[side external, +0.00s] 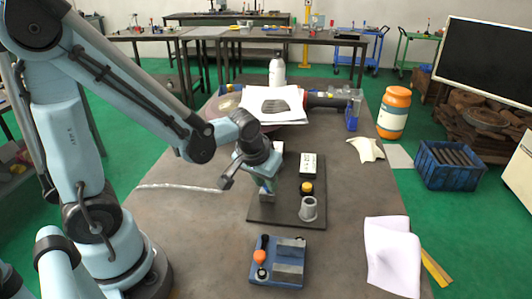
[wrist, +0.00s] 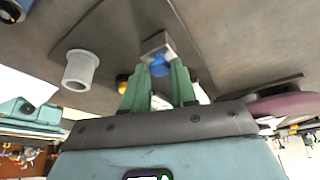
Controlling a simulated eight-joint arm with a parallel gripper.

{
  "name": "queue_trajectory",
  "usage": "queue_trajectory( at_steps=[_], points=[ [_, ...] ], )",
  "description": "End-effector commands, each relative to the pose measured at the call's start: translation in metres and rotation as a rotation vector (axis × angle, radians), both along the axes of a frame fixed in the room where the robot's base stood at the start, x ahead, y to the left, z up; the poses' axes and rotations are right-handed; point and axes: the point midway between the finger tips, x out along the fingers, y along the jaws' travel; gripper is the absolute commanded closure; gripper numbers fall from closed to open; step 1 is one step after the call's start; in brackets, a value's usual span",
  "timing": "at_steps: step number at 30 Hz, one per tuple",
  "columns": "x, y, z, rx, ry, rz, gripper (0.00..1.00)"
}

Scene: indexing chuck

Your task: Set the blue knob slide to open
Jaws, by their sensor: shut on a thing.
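The blue knob (wrist: 160,67) sits on a grey metal block (wrist: 156,43) in the wrist view. My gripper (wrist: 158,72) has its two green fingers on either side of the knob, shut on it. In the side view my gripper (side external: 267,186) reaches down to the left part of a dark base plate (side external: 272,214). There the knob is hidden behind the fingers, and I cannot tell the slide's position or any open mark.
A grey hollow cylinder (side external: 308,209), a yellow-topped part (side external: 306,188) and a white box (side external: 308,166) stand on the plate's right side. A blue fixture (side external: 278,262) with an orange knob is at the front. White paper (side external: 391,255) lies right.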

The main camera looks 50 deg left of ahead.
Motion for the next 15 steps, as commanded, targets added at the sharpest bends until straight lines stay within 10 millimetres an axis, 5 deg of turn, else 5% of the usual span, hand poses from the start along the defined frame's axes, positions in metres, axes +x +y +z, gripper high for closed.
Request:
queue_trajectory(
  at_steps=[6, 15],
  points=[
    [-0.026, -0.029, 0.0, -0.005, -0.004, -0.009, 1.0],
    [-0.032, -0.034, 0.0, -0.008, -0.002, -0.004, 1.0]
  ],
)
